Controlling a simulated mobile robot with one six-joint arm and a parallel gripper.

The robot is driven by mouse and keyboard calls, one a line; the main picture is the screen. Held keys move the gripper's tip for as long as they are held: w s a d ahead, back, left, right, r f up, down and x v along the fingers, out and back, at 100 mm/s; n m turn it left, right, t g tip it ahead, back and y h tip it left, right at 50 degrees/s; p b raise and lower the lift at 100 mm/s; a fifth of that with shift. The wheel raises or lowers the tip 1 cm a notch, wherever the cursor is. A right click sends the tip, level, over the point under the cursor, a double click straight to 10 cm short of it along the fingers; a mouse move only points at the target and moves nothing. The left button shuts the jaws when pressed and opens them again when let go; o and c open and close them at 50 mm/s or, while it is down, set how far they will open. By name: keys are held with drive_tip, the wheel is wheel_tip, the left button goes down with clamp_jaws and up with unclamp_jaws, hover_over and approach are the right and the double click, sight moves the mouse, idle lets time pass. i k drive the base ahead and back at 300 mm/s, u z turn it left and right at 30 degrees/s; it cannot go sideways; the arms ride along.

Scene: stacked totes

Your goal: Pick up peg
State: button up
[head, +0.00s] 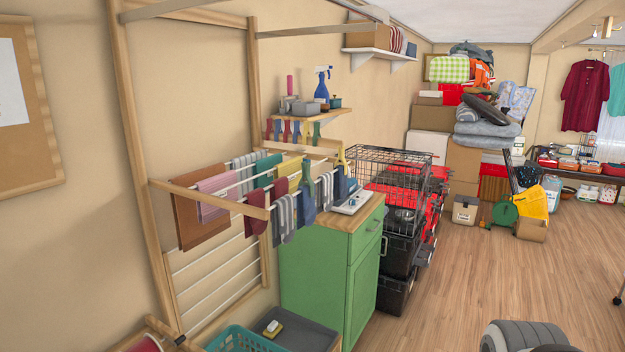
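I cannot tell for certain which thing is the peg. Several small coloured peg-like pieces, such as a green one (317,130), hang in a row below the wall shelf (312,117). A larger yellow peg-like piece (341,153) stands out at the right end of the wooden bar below them. Blue pieces (308,193) hang among cloths on the wooden drying rack (208,199); whether they are pegs or cloths is unclear. My gripper is not in view.
A teal basket (242,340) and grey tray (290,333) lie in front. The wooden floor (475,285) is largely clear.

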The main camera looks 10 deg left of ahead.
sight(306, 167)
drive_tip(key=i, duration=1)
drive_tip(key=u, duration=0.1)
